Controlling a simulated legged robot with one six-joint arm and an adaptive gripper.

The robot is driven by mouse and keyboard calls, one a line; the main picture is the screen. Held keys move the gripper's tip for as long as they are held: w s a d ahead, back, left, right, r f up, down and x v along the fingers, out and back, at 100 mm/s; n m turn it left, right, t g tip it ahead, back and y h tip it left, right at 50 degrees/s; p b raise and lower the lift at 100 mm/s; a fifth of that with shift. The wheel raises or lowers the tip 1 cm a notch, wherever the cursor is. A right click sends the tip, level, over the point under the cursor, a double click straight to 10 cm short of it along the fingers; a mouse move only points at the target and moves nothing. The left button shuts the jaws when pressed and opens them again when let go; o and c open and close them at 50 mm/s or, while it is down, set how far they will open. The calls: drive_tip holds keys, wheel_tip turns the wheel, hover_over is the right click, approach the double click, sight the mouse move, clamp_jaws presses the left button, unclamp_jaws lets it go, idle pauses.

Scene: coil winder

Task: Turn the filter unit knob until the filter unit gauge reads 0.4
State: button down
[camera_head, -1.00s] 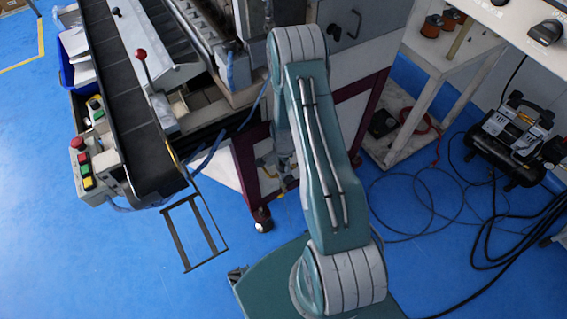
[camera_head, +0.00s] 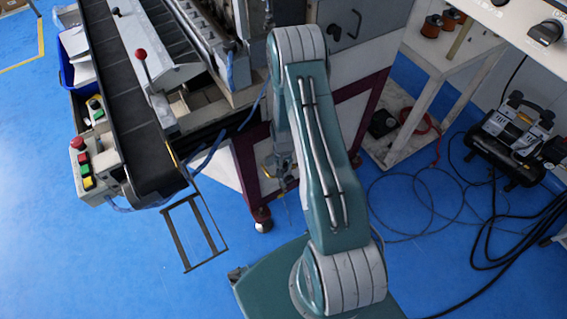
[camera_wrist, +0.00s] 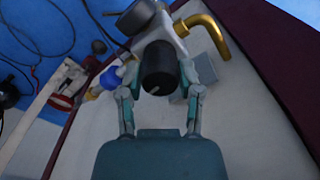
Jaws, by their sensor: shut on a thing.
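The filter unit knob (camera_wrist: 159,68) is a black cylinder with a pale mark on its end, in the upper middle of the wrist view. My gripper (camera_wrist: 159,84) has one finger on each side of the knob and is shut on it. The filter unit (camera_wrist: 168,28) has a pale metal body behind the knob. A dark round part (camera_wrist: 136,16), seen from its edge, looks like the gauge; its dial face cannot be read. In the head view my gripper (camera_head: 280,168) is low beside the machine frame, and the knob cannot be made out there.
A brass elbow pipe (camera_wrist: 207,33) stands right of the filter unit, and a blue and yellow fitting (camera_wrist: 112,76) lies left. A dark red frame bar (camera_wrist: 265,55) runs along the right. In the head view, a conveyor (camera_head: 135,125) stands left and a compressor (camera_head: 515,135) right.

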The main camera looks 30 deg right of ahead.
drive_tip(key=shift+n, duration=0.9)
drive_tip(key=shift+c, duration=1.3)
unclamp_jaws()
drive_tip(key=shift+f, duration=0.1)
wheel_tip(320, 180, up, 12)
drive_tip(key=shift+w, duration=0.1)
